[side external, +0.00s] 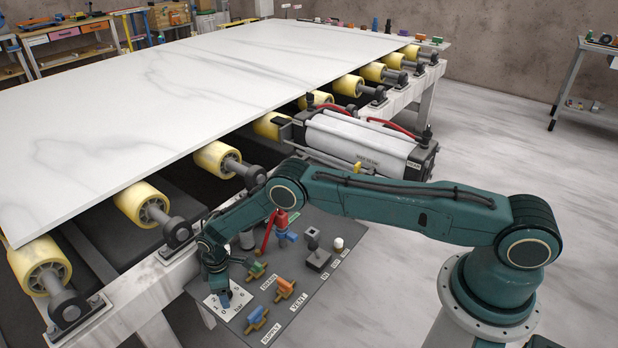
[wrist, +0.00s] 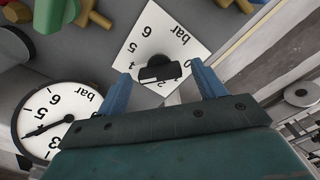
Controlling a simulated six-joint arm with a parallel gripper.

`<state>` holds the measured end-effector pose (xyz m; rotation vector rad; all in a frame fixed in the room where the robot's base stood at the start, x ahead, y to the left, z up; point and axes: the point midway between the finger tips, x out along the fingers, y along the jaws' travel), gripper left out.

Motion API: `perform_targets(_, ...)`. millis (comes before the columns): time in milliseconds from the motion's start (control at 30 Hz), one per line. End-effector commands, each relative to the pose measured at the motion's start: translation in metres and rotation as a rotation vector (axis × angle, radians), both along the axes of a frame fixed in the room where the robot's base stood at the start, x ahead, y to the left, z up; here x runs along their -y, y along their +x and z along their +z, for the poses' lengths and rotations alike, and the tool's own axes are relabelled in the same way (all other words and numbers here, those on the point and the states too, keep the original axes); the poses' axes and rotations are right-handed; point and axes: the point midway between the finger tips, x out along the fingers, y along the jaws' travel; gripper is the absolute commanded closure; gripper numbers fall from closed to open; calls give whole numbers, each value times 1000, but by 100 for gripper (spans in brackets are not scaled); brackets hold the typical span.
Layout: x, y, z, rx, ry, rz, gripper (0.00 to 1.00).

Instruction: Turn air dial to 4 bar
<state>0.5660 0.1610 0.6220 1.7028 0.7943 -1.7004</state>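The air dial is a black knob (wrist: 157,66) on a square white plate (wrist: 183,22) marked "bar" with numbers. The 4, 5 and 6 show left of and above the knob. My gripper (wrist: 163,88) is open, its two blue fingers apart on either side of the knob's lower part; contact cannot be told. In the side view my gripper (side external: 224,299) points down at the dial plate (side external: 242,299) and hides the knob. A round white gauge (wrist: 72,146) stands left of the dial in the wrist view; its black needle points near the 4.
A large stone slab (side external: 200,90) on yellow rollers lies behind. A cylinder (side external: 355,138) stands beside it.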

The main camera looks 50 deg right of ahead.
Motion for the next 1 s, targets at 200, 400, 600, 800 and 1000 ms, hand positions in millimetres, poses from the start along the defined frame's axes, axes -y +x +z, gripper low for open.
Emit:
perform_targets(200,0,0,1,-1,-1,-1,31)
perform_targets(400,0,0,10,0,0,-1,31)
perform_targets(600,0,0,30,1,-1,-1,31)
perform_targets(800,0,0,57,1,0,-1,31)
perform_targets(1000,0,0,86,0,0,0,31)
